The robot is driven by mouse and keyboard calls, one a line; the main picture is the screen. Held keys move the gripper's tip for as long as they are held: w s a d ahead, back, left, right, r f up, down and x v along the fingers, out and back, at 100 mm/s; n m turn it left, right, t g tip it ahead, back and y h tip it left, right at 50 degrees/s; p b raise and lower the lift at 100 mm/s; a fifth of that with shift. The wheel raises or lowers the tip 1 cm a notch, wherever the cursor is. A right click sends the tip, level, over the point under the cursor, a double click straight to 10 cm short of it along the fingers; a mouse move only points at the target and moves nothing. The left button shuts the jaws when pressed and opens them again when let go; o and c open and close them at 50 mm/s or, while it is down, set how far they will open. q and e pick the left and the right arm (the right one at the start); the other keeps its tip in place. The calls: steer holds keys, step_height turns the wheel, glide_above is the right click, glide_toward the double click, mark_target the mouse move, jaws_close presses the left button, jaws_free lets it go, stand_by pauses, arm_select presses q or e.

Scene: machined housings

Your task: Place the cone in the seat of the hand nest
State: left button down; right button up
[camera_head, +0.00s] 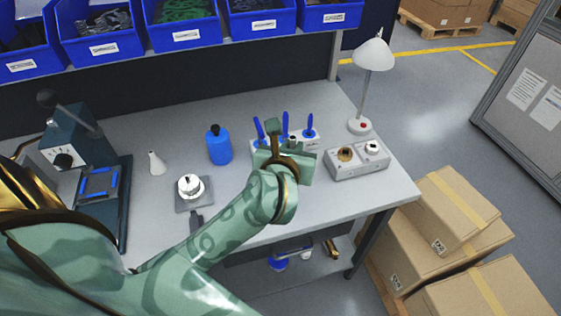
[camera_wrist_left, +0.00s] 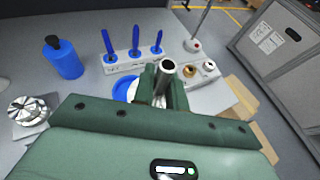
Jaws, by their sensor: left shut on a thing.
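My left gripper (camera_head: 288,152) is over the back right part of the bench, in front of the rack of blue tools. In the left wrist view its fingers (camera_wrist_left: 164,88) are shut on a small pale metal part with a dark round bore (camera_wrist_left: 168,67), which looks like the cone. The fingers hide its lower part. A square grey fixture plate (camera_head: 181,206) bearing a round metal housing (camera_head: 190,185) is left of the gripper. A grey block (camera_head: 345,171) with a brass ring and a pale round part stands to its right. I cannot tell which is the hand nest. My right gripper is out of view.
A blue bottle (camera_head: 219,147) and a white conical bottle (camera_head: 156,163) stand on the bench. The tool rack (camera_wrist_left: 135,62) is close behind the gripper. A dark press (camera_head: 76,150) stands left, a lamp (camera_head: 360,125) back right.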

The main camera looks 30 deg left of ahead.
arm_select(q)
steer(key=a+f, duration=0.1)
steer(key=w+a+f+b, duration=0.1)
steer(key=f, duration=0.1)
steer(key=w+a+f, duration=0.1)
steer(key=a+f, duration=0.1)
steer(key=shift+w, duration=0.25)
steer(key=shift+w+a+f+b, duration=0.3)
steer(key=shift+f+b, duration=0.1)
steer(key=shift+f, duration=0.05)
steer(key=f, duration=0.2)
steer(key=f+b, duration=0.1)
steer(key=shift+w+a+f, duration=0.15)
steer(key=shift+a+f, duration=0.15)
steer(key=shift+d, duration=0.1)
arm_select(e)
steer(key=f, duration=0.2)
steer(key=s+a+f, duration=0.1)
arm_select(q)
steer(key=shift+f, duration=0.1)
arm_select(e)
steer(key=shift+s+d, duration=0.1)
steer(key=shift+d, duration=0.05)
